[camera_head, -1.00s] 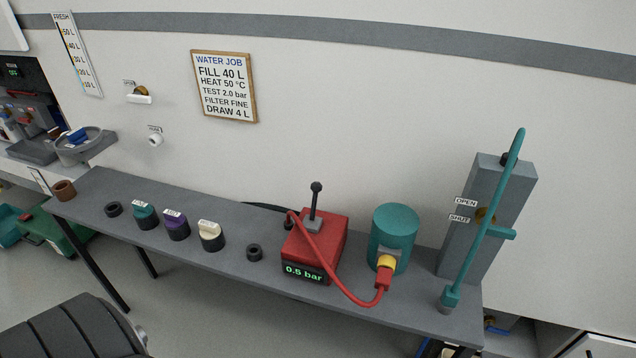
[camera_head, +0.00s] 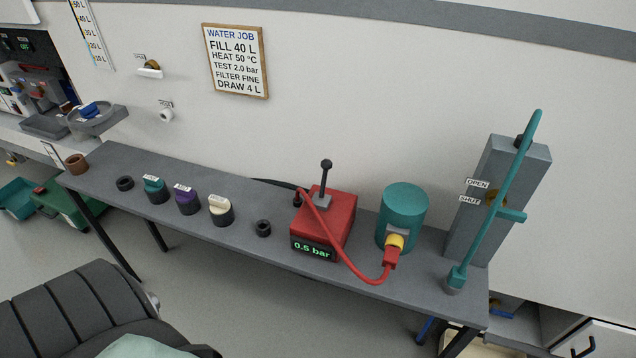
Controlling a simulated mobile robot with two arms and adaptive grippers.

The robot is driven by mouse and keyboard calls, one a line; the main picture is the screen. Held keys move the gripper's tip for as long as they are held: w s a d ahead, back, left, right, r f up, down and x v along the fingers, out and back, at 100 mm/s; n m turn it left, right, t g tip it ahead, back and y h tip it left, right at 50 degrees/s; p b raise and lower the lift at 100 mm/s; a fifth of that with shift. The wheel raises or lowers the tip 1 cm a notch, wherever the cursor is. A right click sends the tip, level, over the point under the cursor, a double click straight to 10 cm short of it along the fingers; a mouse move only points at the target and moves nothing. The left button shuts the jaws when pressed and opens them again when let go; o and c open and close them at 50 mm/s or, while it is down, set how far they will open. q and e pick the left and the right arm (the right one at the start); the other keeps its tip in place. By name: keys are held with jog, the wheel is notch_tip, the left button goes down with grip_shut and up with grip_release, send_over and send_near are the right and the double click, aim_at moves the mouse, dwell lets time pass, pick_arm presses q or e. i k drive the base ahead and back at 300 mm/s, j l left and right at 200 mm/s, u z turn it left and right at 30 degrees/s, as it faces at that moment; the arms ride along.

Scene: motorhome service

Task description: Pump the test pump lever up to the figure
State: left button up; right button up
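The red test pump (camera_head: 323,224) stands on the grey bench, and its display (camera_head: 312,249) reads 0.5 bar. Its black lever (camera_head: 325,178) with a ball knob stands nearly upright on top. A red hose (camera_head: 345,262) runs from the pump to the yellow and red coupling (camera_head: 393,249) on the teal cylinder (camera_head: 404,215). The job board (camera_head: 236,61) on the wall reads TEST 2.0 bar. Neither of my grippers shows in the head view.
The grey bench (camera_head: 268,260) also holds several capped cartridges, with a purple one (camera_head: 187,200) among them, and a black ring (camera_head: 263,228). A grey post (camera_head: 497,190) with a teal pipe and OPEN/SHUT labels stands at the right end. A dark ribbed seat (camera_head: 75,310) is at lower left.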

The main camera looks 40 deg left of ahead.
aim_at(326, 164)
jog(key=k+j+u, duration=0.1)
jog(key=u, duration=0.95)
jog(key=i+j+z, duration=0.15)
jog(key=j, duration=0.75)
jog(key=i+j+z, duration=0.2)
jog(key=j, duration=0.75)
jog(key=i+j+z, duration=0.15)
jog(key=j, duration=0.85)
jog(key=i+j+z, duration=0.15)
jog(key=j, duration=0.8)
